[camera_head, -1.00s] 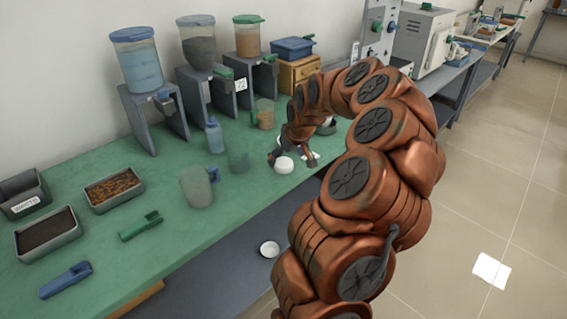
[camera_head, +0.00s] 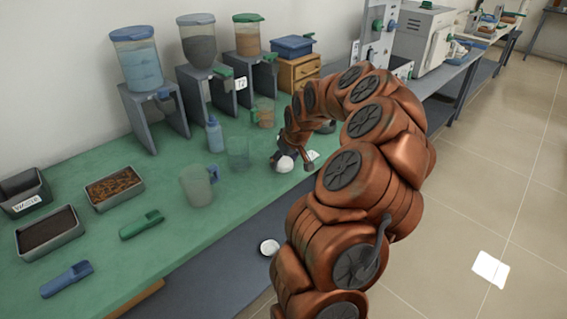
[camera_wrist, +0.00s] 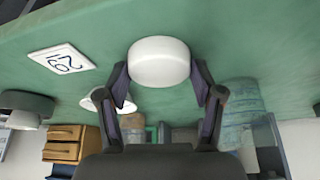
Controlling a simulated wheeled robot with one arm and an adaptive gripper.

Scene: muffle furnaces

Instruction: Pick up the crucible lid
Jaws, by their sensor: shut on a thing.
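The crucible lid (camera_wrist: 160,60), a white round piece with a thick rim, sits between the two fingertips of my gripper (camera_wrist: 160,72) in the wrist view. My gripper is shut on it, with a finger at each side. In the head view the lid (camera_head: 285,164) shows as a small white shape at the end of my arm, over the green bench near its front edge. Any gap beneath it is too small to tell. A second white piece (camera_wrist: 103,98) is partly hidden behind the left finger in the wrist view.
A numbered white card (camera_wrist: 61,60) lies beside the lid. A jug (camera_head: 197,187), a clear beaker (camera_head: 238,153) and a bottle (camera_head: 214,136) stand to the left. Dispensers (camera_head: 200,62) line the back. Another white round piece (camera_head: 268,248) lies lower down, beyond the bench edge.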

